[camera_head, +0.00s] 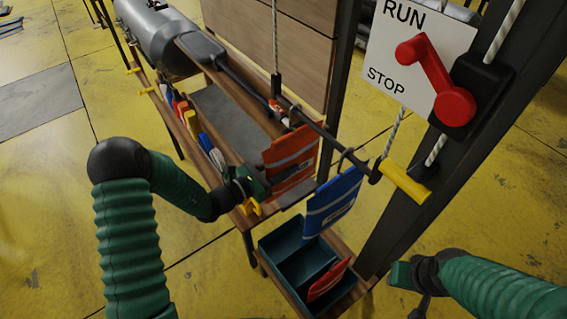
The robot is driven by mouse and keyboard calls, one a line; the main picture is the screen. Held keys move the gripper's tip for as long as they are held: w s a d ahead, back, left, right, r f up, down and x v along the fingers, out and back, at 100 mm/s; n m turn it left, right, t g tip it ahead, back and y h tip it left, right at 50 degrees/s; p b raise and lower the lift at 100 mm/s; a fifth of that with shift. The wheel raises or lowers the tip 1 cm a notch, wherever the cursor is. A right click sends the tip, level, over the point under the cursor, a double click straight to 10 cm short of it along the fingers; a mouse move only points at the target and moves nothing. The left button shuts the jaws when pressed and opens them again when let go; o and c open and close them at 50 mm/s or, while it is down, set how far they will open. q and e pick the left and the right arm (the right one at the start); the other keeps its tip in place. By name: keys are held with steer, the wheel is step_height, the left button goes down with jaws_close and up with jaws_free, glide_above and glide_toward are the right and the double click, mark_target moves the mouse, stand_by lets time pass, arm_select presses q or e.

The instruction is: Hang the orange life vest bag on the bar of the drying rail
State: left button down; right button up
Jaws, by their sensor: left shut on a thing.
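The orange life vest bag (290,157), with a pale stripe, is upright beside the dark bar of the drying rail (321,132). My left gripper (262,184) is shut on the bag at its lower left edge. Whether the bag's loop is around the bar cannot be told. A blue bag (333,202) hangs from the bar by a ring, to the right of the orange one. My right gripper (398,275) is low at the right, apart from the bags; its fingers are not clear.
A teal bin (283,242) below the rail holds another orange-red bag (328,281). A wooden bench (176,112) with several coloured items stands at the left. A dark post (430,170) with a red lever (437,82) and a yellow handle (405,182) stand at the right.

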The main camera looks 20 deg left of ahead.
arm_select(q)
steer(key=c, duration=0.7)
jaws_free()
steer(key=shift+s, duration=0.1)
